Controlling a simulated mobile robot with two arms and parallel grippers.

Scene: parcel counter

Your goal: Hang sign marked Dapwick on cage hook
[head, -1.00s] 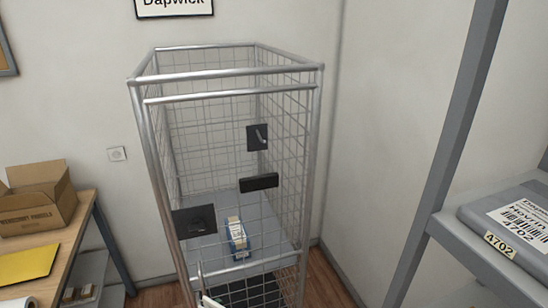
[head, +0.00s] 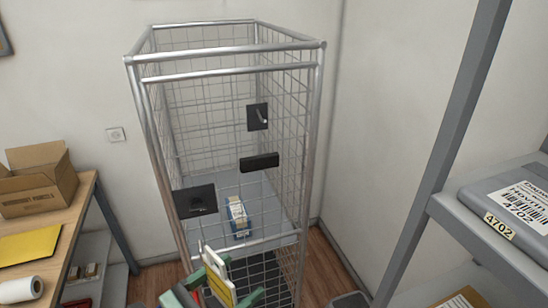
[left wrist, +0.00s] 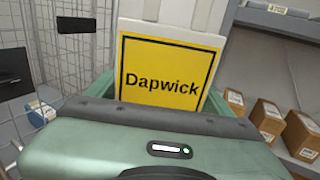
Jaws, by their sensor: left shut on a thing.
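The yellow sign (left wrist: 163,80) reads "Dapwick" in black inside a black border in the left wrist view, with a white strip above it. In the head view the sign (head: 218,280) shows steeply angled at the bottom, in front of the cage. My left gripper (head: 224,291), with green fingers, is shut on it. The wire cage (head: 236,55) stands ahead. A silver hook on a black plate (head: 258,117) is on the cage, above and to the right of the sign and apart from it. My right gripper is not in view.
A blue-and-white box (head: 238,218) lies inside. A table with an open carton (head: 38,180) is left; a grey shelf unit (head: 460,140) stands right.

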